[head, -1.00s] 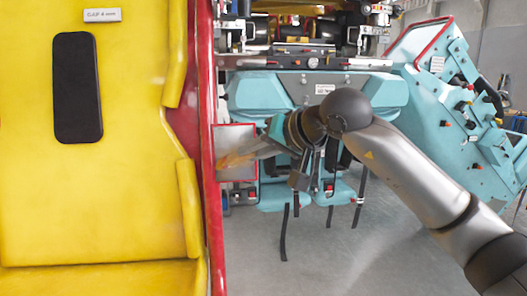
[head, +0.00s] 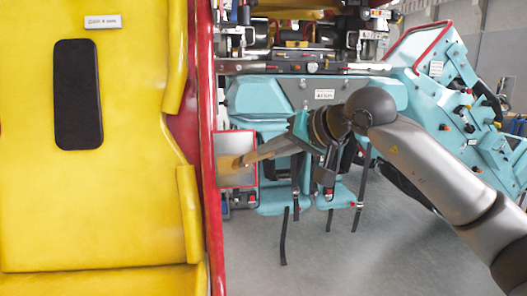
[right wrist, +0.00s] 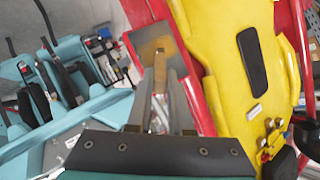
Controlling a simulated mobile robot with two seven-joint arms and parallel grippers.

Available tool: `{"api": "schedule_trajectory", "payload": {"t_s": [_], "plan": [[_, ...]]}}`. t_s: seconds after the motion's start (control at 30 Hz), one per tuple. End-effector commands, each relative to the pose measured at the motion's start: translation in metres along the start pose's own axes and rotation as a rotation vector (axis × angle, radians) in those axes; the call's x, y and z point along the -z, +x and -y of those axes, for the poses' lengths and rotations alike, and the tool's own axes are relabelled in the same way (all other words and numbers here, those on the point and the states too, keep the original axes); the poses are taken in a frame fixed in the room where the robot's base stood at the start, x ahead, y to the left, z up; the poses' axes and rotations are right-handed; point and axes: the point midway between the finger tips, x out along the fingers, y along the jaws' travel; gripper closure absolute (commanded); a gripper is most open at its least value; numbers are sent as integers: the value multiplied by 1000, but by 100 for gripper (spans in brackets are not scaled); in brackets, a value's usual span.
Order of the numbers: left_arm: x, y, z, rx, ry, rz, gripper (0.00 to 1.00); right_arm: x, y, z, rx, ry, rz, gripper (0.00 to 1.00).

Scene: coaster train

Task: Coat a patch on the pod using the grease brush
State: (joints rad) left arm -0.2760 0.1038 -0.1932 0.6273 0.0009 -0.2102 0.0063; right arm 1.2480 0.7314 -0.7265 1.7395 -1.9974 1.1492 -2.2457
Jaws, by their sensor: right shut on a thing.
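The grey square patch (head: 236,145), edged in red, sits on the right side of the yellow and red pod (head: 140,190). A brownish smear covers its lower part in the head view. My right gripper (head: 275,148) is shut on the grease brush and reaches in from the right. In the right wrist view, the brush (right wrist: 159,84) lies between the fingers, its tip at or close to the patch (right wrist: 140,42). I cannot tell for certain whether it touches. The fingers partly hide the brush. My left gripper is not in view.
The pod has a black pad (head: 77,95) and a small white label (head: 103,22). A teal machine (head: 325,95) with hanging black straps stands behind my right arm. Another teal panel (head: 470,110) is at the right. Grey floor (head: 330,255) shows below.

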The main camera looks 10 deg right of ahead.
Motion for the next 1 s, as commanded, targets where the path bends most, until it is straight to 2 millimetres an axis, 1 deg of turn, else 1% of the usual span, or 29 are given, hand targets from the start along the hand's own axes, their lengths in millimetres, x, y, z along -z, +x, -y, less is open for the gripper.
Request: {"api": "schedule_trajectory", "payload": {"t_s": [0.13, 0.4, 0.57, 0.73, 0.9, 1.0], "plan": [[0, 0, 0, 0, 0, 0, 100, 2, -3, -6, -3, 2, -2, 100], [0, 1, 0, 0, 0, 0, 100, 10, -15, -25, -3, 2, -2, 100], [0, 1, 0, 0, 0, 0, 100, 13, -20, -33, -2, 1, -2, 100], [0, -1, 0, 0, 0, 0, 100, 15, -22, -33, 0, 0, -2, 100], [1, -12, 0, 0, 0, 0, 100, 25, -25, -27, -1, 0, -2, 100], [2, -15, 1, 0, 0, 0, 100, 28, -26, -25, 0, -1, -2, 100]]}}
